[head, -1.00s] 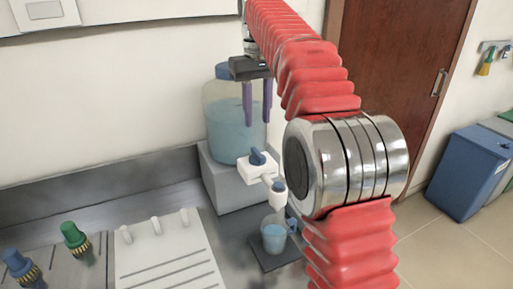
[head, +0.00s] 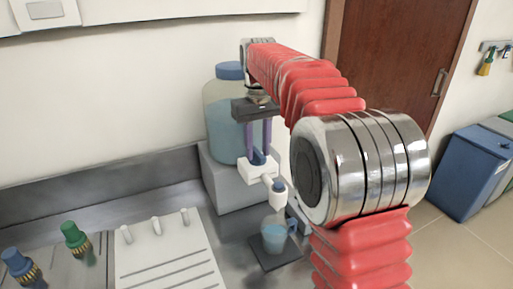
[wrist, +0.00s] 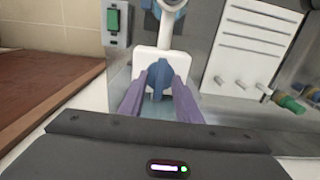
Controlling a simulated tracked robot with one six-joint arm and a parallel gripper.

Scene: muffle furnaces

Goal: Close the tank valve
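The clear tank (head: 220,118) of bluish water with a blue cap stands on a grey block in the head view. Its white tap has a blue valve handle (head: 258,157) on top; the handle also shows in the wrist view (wrist: 160,76). My gripper (head: 258,150) points down at the handle. Its two purple fingers (wrist: 159,93) stand one on each side of the handle, with what look like narrow gaps. I cannot tell whether either finger touches it. A cup (head: 275,236) with bluish liquid stands below the spout.
The cup stands on a dark plate (head: 266,258). A white ribbed drain panel (head: 165,256) with several white pegs lies to the left, beside green (head: 75,238) and blue (head: 18,264) valve knobs. The wall is close behind the tank. Blue bins (head: 468,172) stand far right.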

